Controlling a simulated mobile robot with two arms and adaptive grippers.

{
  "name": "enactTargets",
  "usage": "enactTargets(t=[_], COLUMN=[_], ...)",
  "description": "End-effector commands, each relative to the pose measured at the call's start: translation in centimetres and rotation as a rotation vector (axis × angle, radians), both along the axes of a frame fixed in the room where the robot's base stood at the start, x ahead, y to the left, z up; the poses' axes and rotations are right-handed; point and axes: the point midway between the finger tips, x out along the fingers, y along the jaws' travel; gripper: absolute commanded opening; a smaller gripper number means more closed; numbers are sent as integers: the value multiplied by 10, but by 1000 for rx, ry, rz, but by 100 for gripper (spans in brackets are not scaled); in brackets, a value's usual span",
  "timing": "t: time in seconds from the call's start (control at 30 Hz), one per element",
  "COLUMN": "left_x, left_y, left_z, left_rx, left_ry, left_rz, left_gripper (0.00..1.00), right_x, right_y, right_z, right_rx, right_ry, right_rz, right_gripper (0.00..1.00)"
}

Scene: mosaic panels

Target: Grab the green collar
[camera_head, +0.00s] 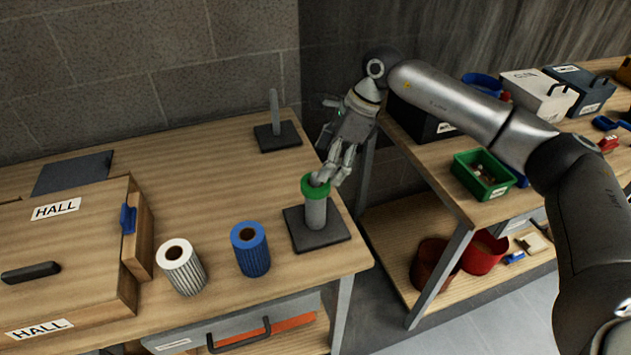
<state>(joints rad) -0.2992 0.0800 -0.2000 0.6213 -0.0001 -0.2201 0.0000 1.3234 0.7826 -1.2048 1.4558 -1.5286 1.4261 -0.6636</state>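The green collar (315,187) is a ring around the top of a grey post (315,213) that stands on a dark square base (332,235) near the table's right front corner. My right gripper (333,177) comes in from the upper right, with its fingertips at the collar's rim. One finger appears to reach into or over the ring's opening. I cannot tell whether the fingers are closed on the collar. My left gripper is not in view.
A second post (275,115) on a dark base stands at the back. A white ribbed roll (181,267) and a blue ribbed roll (250,249) stand left of the collar. A wooden box (70,255) labelled HALL fills the left. A right-hand bench holds a green bin (482,175).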

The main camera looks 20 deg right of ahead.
Motion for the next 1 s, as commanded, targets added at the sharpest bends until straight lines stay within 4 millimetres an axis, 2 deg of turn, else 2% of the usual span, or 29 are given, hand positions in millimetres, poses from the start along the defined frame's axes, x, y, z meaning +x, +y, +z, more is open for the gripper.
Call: enactTargets(t=[0.17, 0.3, 0.5, 0.7, 1.0], left_x=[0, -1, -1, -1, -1], left_y=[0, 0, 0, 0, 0], left_z=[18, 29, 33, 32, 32], left_rx=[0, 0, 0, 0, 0], left_ry=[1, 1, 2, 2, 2], left_rz=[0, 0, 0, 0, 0], left_gripper=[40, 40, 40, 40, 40], right_x=[-3, -4, -2, -1, -1], right_y=[7, 14, 19, 19, 19], right_z=[-14, -32, -49, -50, -50], right_rx=[0, 1, 2, 1, 1], right_ry=[3, 4, 2, 1, 1], right_rz=[2, 2, 0, 0, 0], right_gripper=[83, 83, 83, 83, 44])
